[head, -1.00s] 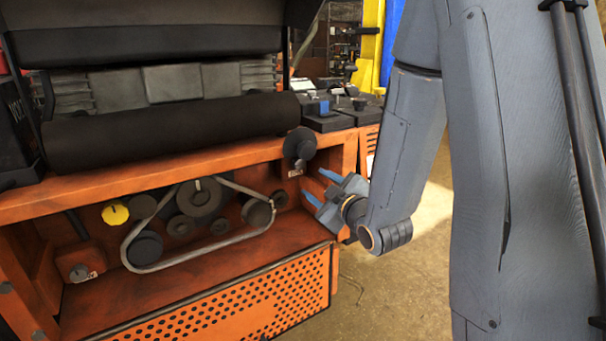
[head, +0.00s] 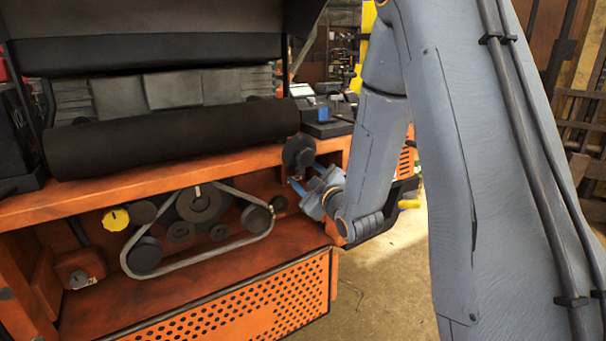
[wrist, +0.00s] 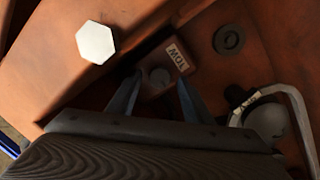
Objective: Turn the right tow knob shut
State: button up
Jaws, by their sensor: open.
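The right tow knob (wrist: 160,76) shows in the wrist view as a small dark round end on an orange block, beside a tag reading TOW (wrist: 178,57). My gripper (wrist: 159,80) is open, with one finger on each side of the knob; I cannot tell whether they touch it. In the head view my gripper (head: 307,176) reaches into the right end of the orange bay, just below a black round part, and the right knob is not clearly visible there. A similar knob (head: 78,277) with a tag sits at the bay's left end.
A belt (head: 236,242) runs around dark pulleys left of my gripper. A yellow knob (head: 116,218) is farther left. A pale hexagonal head (wrist: 95,42) is near the fingers. A perforated orange panel (head: 230,310) is below the bay. Open floor lies right.

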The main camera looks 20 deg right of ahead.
jog(key=shift+c, duration=0.3)
jog(key=c, duration=1)
jog(key=shift+m, duration=0.3)
jog(key=m+p, duration=0.1)
jog(key=m, duration=0.2)
jog(key=shift+r+m, duration=0.1)
jog(key=shift+m, duration=0.2)
jog(key=m+g+p, duration=0.1)
jog(key=m, duration=0.3)
jog(key=shift+d+r+p, duration=0.1)
jog(key=shift+d+p, duration=0.05)
jog(key=shift+p, duration=0.25)
jog(key=m+p, duration=0.2)
jog(key=m, duration=0.3)
jog(key=shift+y, duration=0.4)
jog(key=shift+d+m+g+y+p, duration=0.15)
jog(key=shift+m+g+y+p, duration=0.15)
jog(key=shift+m+p, duration=1)
jog(key=shift+m+b, duration=0.35)
jog(key=shift+m, duration=0.25)
